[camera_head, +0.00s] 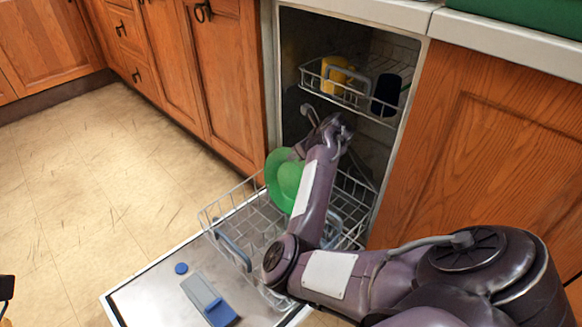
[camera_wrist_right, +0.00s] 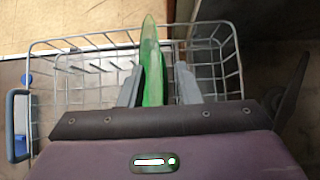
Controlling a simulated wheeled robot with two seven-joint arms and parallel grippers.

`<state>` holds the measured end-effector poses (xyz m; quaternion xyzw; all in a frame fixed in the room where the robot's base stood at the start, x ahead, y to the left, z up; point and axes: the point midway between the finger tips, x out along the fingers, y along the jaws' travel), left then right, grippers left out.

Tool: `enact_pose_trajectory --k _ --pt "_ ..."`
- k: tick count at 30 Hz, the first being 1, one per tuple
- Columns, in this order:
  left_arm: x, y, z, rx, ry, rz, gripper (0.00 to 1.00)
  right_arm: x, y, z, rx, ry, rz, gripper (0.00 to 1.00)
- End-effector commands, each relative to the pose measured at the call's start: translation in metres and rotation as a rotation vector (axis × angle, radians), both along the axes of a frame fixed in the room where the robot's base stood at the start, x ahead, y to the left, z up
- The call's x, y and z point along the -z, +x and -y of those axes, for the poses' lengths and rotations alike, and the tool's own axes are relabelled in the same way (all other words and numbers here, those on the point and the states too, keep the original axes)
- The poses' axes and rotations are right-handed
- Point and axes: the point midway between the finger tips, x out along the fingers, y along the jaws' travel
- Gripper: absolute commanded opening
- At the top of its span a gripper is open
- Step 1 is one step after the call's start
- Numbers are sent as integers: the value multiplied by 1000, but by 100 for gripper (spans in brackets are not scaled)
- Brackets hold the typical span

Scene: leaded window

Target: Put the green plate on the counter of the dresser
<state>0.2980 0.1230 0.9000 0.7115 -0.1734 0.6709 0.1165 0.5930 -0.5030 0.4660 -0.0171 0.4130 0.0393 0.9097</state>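The green plate (camera_head: 284,183) stands on edge in the pulled-out lower dishwasher rack (camera_head: 238,222), partly hidden by my right arm in the head view. In the right wrist view the plate (camera_wrist_right: 150,60) shows edge-on between the two grey fingers of my right gripper (camera_wrist_right: 158,80). The fingers are apart, one on each side of the plate, with a visible gap at the right finger. In the head view the right gripper is mostly hidden behind my arm. A small dark piece at the left edge may be my left gripper (camera_head: 6,288). The counter (camera_head: 510,42) shows only partly at the top right.
The dishwasher door (camera_head: 150,294) is folded down, with a grey-and-blue dispenser on it. The upper rack (camera_head: 350,92) holds a yellow mug (camera_head: 337,72) and a dark cup (camera_head: 386,92). Wooden cabinets stand on both sides. The floor at left is clear.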

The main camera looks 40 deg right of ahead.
Motion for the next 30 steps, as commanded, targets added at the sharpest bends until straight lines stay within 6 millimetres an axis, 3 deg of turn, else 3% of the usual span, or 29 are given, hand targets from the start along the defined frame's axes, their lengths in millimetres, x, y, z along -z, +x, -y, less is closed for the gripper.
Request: enact_pose_trajectory --k 7,15,30 --pt "-2 0 -2 -5 -7 6 0 1 2 0 1 -1 0 30" --pt "-2 0 -2 -6 -6 8 0 1 1 0 1 -1 0 0" --pt "1 -1 0 -2 7 4 0 1 1 0 0 -1 0 0"
